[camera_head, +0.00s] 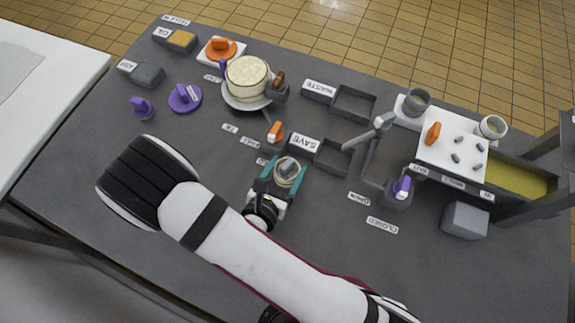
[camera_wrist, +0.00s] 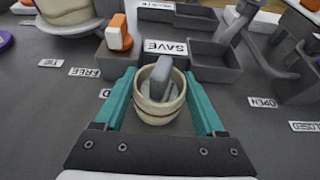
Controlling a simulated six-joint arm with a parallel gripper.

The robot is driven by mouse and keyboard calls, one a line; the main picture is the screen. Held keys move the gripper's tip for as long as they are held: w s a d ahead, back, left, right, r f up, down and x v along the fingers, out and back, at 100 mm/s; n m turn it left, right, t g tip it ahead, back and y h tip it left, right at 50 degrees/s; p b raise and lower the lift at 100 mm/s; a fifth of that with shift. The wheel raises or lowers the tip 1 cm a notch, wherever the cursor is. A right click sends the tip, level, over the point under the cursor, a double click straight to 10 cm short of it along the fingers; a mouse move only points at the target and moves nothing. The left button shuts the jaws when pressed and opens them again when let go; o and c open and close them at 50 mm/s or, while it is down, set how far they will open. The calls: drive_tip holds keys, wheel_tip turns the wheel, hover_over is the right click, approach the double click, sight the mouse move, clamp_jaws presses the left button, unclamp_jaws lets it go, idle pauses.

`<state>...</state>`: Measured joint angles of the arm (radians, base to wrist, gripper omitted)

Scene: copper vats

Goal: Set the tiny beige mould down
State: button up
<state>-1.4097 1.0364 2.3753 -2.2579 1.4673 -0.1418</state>
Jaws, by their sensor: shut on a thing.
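The tiny beige mould (camera_head: 289,170) is a small round cup with a grey block (camera_head: 288,168) in its top. My gripper (camera_head: 284,177) has teal fingers and is shut on the mould, one finger on each side. In the wrist view the mould (camera_wrist: 160,98) sits upright between the fingertips, with the grey block (camera_wrist: 162,76) standing up out of it. I cannot tell whether its base touches the dark table (camera_wrist: 60,125).
The SAVE tray (camera_head: 333,157) lies just beyond the gripper, with an orange-topped block (camera_head: 275,131) left of it. The WASTE tray (camera_head: 353,103) is further back. A cream cake-like round (camera_head: 247,77) stands back left. A white board (camera_head: 452,158) with small grey pieces is at right.

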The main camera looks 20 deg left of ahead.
drive_tip(key=o, duration=1.4)
drive_tip(key=v, duration=1.2)
drive_tip(key=shift+r, duration=0.1)
drive_tip(key=w+d+r+m+g+h, duration=0.2)
drive_tip(key=d+r+m+g+h, duration=0.25)
drive_tip(key=d+m, duration=0.5)
drive_tip(key=w+d+r+m+g+h, duration=0.35)
drive_tip(key=d+m+g+h, duration=0.2)
drive_tip(key=d+m, duration=0.4)
drive_tip(key=s+r+m+g+y, duration=0.2)
drive_tip(key=m+y, duration=0.4)
drive_tip(key=m, duration=0.5)
drive_tip(key=s+r+m+g+y, duration=0.1)
drive_tip(key=s+r+m+y, duration=0.3)
drive_tip(key=m, duration=0.7)
drive_tip(key=shift+r+m+g+y, duration=0.3)
drive_tip(key=shift+r+g+y, duration=0.15)
drive_tip(key=shift+y, duration=0.45)
